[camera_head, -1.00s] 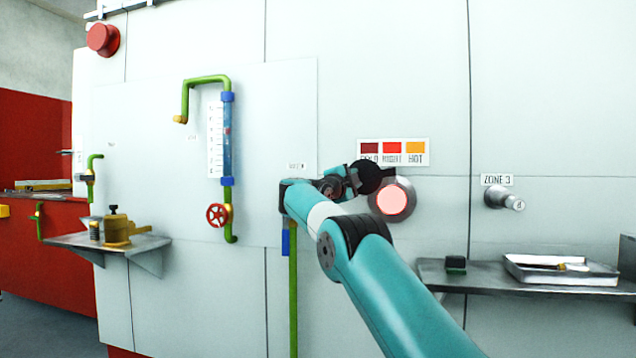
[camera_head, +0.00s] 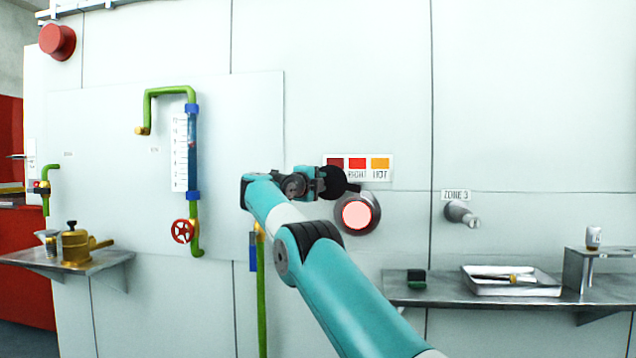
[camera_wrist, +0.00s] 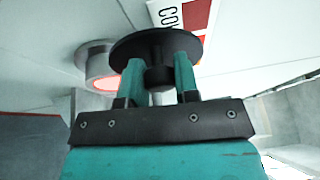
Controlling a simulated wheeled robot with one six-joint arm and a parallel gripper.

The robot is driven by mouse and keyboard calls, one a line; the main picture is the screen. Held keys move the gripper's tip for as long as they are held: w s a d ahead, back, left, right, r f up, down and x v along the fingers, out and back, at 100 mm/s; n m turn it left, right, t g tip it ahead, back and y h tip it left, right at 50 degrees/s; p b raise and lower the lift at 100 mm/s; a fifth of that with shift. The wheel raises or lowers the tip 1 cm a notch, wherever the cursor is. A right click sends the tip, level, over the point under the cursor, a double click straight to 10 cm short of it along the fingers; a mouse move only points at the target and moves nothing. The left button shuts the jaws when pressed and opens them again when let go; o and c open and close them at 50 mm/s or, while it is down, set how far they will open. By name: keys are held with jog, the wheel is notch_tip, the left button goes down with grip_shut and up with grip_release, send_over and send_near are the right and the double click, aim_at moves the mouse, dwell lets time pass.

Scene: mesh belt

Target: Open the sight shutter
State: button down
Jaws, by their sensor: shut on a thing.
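The sight shutter (camera_head: 338,182) is a black round disc with a stubby knob. In the head view it stands up and left of the round metal sight port, whose glowing pink glass (camera_head: 357,214) is largely uncovered. My gripper (camera_head: 318,183) is at the shutter from the left. In the wrist view my gripper (camera_wrist: 158,82) has its two teal fingers shut on either side of the shutter's black knob (camera_wrist: 158,72), with the disc (camera_wrist: 150,44) just beyond. The pink glass shows left of the disc there. The shutter's pivot is hidden.
A colour card (camera_head: 380,163) is above the port, partly hidden by the shutter. A metal shelf (camera_head: 430,296) with a tray (camera_head: 510,288) is at lower right. A green-piped gauge (camera_head: 190,150) with a red valve wheel (camera_head: 183,231) is on the left. A ZONE 3 fitting (camera_head: 460,214) is right.

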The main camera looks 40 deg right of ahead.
jog(key=shift+d, duration=0.1)
jog(key=c, duration=1.1)
grip_release()
jog(key=shift+s, duration=0.1)
jog(key=shift+a+f+b, duration=0.1)
jog(key=shift+a+b, duration=0.15)
jog(key=shift+b, duration=0.1)
jog(key=b+v, duration=0.6)
jog(key=v, duration=1)
jog(key=shift+s+a, duration=0.15)
jog(key=shift+a, duration=0.25)
